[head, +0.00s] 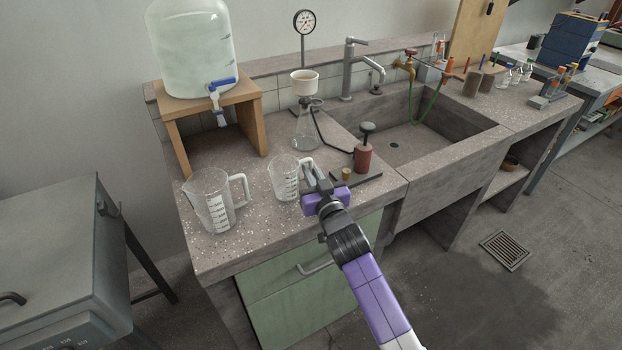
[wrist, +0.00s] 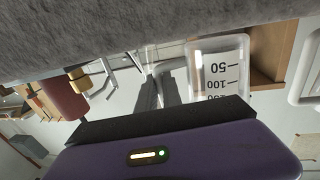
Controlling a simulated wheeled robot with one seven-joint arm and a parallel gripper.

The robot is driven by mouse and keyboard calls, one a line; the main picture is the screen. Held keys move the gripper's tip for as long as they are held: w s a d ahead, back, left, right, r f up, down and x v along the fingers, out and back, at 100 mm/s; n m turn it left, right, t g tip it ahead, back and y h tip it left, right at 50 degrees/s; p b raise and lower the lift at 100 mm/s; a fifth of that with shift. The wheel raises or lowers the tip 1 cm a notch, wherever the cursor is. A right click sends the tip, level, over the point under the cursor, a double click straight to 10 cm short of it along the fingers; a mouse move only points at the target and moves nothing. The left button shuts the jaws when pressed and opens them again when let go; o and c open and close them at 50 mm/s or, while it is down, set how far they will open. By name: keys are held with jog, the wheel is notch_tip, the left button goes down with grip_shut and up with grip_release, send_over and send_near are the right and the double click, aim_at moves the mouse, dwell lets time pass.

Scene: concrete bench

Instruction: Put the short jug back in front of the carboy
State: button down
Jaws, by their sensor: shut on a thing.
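The short jug (head: 284,180), clear with printed markings, is upright at the front of the bench. My gripper (head: 309,178) is shut on its handle, from the right. In the wrist view my gripper's fingers (wrist: 160,92) meet the handle, and the short jug (wrist: 218,72) appears upside down with its scale showing. I cannot tell whether its base touches the bench. The carboy (head: 195,50), large and clear with a blue tap, stands on a wooden stand (head: 253,100) at the back left.
A taller jug (head: 208,207) stands left of the short jug, handle towards it. A flask with a funnel (head: 305,128) is behind, joined by a dark hose. Bench below the carboy's tap is clear.

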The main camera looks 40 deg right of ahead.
jog(key=shift+f, duration=0.8)
jog(key=shift+f, duration=0.15)
jog(key=c, duration=1.5)
grip_release()
